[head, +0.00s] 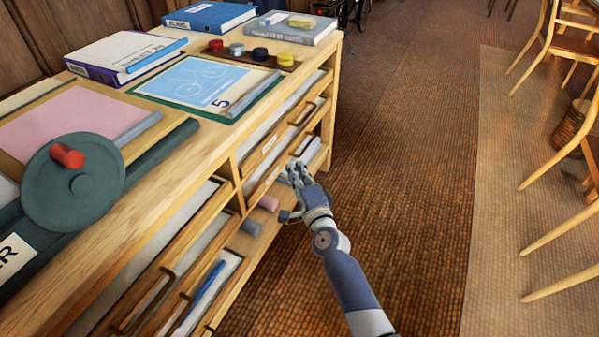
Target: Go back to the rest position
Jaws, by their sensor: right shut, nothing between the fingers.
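My right gripper (294,180) is in the middle of the head view, at the end of my blue and white right arm, which comes in from the lower right. Its fingers are together with nothing held. It is beside the front of the wooden cabinet (262,113), near the open shelves below the top. I cannot tell whether it touches the shelf edge. My left gripper is not in the head view.
The cabinet top holds books (125,55), a bicycle print (190,82), a row of small knobs (260,54) and a green disc with a red handle (72,183). Rolls (251,227) lie on a lower shelf. Brown floor (400,130) is clear; chairs (565,45) stand right.

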